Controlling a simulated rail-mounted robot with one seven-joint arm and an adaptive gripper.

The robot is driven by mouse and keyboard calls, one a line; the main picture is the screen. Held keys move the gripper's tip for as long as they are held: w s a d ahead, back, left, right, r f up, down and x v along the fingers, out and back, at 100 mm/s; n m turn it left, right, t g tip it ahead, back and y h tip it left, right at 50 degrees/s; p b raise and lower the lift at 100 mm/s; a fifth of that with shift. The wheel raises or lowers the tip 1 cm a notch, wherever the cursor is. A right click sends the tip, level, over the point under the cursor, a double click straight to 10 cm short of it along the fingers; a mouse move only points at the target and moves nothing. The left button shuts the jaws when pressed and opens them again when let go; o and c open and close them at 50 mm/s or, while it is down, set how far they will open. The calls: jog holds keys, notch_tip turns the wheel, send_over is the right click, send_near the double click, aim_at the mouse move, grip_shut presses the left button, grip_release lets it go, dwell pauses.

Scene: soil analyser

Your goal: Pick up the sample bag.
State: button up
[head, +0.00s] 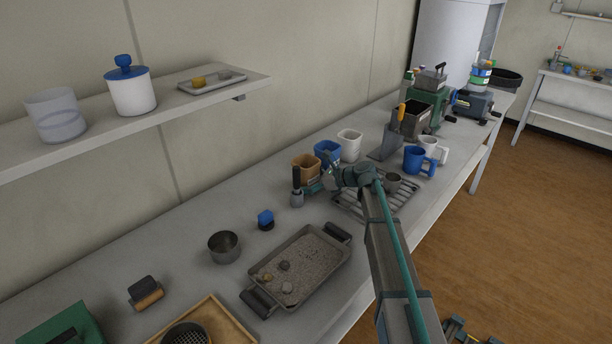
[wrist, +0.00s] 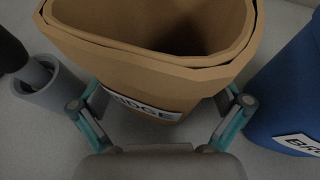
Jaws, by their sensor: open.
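A brown open-topped bag-like container (head: 305,166) stands upright on the bench at the back of a row. In the wrist view, this brown container (wrist: 150,62) fills the middle, its label partly hidden and showing "IDGE". My gripper (wrist: 162,104) is open, with one finger on each side of the container's lower front. I cannot tell whether the fingers touch it. In the head view my gripper (head: 322,182) is beside the container, partly hidden by my own arm. A blue container (head: 327,151), its label starting "BR", stands to the right, and a white one (head: 350,144) beyond it.
A grey cylinder with a dark handle (head: 297,194) stands close on the left of the brown container. A wire rack (head: 400,203) lies under my arm. A tray of soil (head: 305,262) and a metal cup (head: 224,246) are nearer. Blue mug (head: 413,158) stands right.

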jog(key=c, duration=1.3)
jog(key=shift+c, duration=0.2)
jog(key=shift+r, duration=0.2)
